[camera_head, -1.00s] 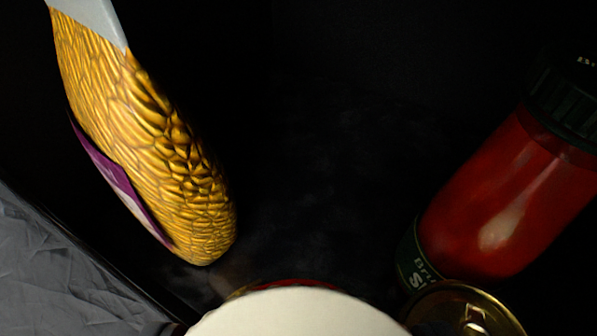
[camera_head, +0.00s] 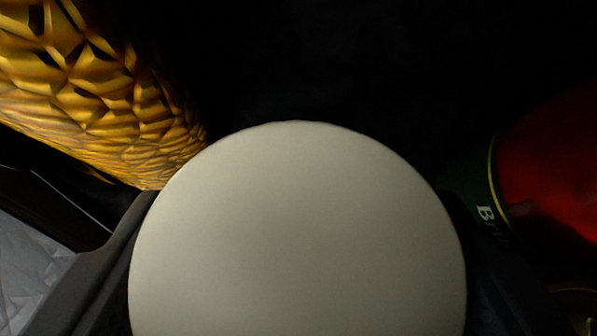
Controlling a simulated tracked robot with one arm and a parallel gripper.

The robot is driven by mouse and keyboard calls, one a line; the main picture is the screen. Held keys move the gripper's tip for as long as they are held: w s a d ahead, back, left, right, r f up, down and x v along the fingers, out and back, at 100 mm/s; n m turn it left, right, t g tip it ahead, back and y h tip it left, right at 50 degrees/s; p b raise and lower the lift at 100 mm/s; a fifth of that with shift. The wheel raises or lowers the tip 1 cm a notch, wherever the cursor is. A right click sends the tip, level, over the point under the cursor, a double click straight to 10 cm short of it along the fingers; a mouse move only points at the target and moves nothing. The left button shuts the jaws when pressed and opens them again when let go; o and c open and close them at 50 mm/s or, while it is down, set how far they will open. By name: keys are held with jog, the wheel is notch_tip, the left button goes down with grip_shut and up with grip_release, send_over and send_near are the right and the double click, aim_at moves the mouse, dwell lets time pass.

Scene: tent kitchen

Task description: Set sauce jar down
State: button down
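The sauce jar (camera_head: 298,230) shows only as a large, round, cream-white lid in the lower middle, seen from above. Its body and base are hidden below the lid. My gripper (camera_head: 298,262) has one dark finger along the left side of the lid and one along the right, and is shut on the jar. The fingertips are hidden, and I cannot see whether the jar's base touches a surface.
A gold, scale-textured container (camera_head: 95,95) stands close at the upper left, its lower end by the lid. A red jar with a green label (camera_head: 555,175) is close at the right. The dark area behind is too dark to judge. Grey crumpled cloth (camera_head: 28,275) lies lower left.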

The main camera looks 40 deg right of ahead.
jog(key=shift+w+d+r+g+y, duration=0.15)
jog(key=shift+w+d+g+y, duration=0.35)
jog(key=shift+w+d+g, duration=0.1)
jog(key=shift+s+a+f+b, duration=0.15)
jog(key=shift+f+b, duration=0.65)
jog(key=shift+f, duration=0.1)
jog(key=shift+c, duration=1.4)
grip_release()
jog(key=shift+r, duration=0.15)
jog(key=p+v, duration=0.3)
jog(key=v, duration=0.4)
jog(key=shift+s+a+r, duration=0.15)
jog(key=shift+a, duration=0.05)
